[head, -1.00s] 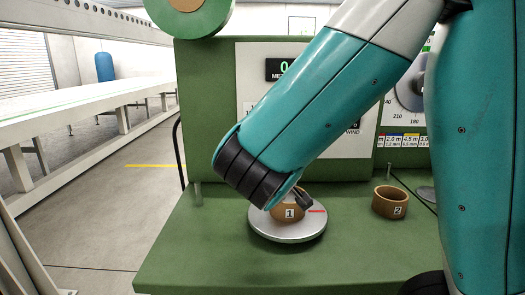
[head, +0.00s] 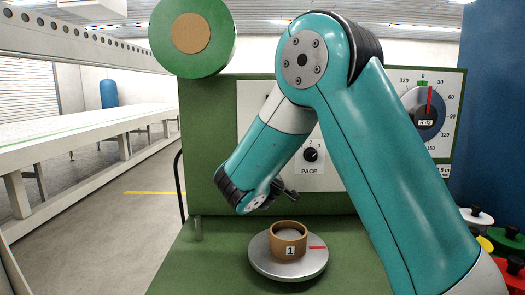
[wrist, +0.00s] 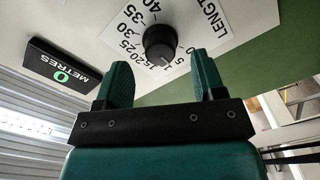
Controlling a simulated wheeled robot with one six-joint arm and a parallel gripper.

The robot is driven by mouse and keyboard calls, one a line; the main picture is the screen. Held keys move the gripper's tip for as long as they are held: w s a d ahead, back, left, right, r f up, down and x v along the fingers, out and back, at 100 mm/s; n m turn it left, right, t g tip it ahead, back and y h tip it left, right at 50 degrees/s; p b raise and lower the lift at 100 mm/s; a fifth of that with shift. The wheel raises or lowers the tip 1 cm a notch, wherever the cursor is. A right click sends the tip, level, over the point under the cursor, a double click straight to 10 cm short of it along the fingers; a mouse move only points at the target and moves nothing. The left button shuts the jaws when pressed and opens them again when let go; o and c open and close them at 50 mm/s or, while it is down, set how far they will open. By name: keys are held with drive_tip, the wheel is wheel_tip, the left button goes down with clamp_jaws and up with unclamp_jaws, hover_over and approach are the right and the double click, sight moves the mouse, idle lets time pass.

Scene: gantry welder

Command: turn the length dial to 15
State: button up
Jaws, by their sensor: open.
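The length dial (wrist: 160,42) is a round black knob on a white plate in the wrist view, with LENGTH and numbers up to 40 printed around it. A pale mark on its rim points down among the low numbers; I cannot tell exactly which. My gripper (wrist: 162,78) is open, its two green fingers pointing at the knob, one on each side of it in the picture. The fingers look short of the knob, not touching it. In the head view my gripper (head: 287,193) is in front of the panel, and my arm hides the length dial.
A black METRES display (wrist: 63,66) reads 0. The PACE knob (head: 311,155) is right of my gripper. A brown cup marked 1 (head: 289,250) stands on a round metal plate (head: 262,268) below.

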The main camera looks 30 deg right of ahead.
drive_tip(key=x, duration=0.3)
drive_tip(key=shift+w+d+p, duration=0.15)
drive_tip(key=shift+w+p, duration=0.1)
drive_tip(key=shift+p, duration=0.15)
drive_tip(key=c, duration=0.9)
drive_tip(key=shift+f+m+b, duration=0.15)
drive_tip(key=shift+m+b, duration=0.15)
drive_tip(key=shift+b, duration=0.2)
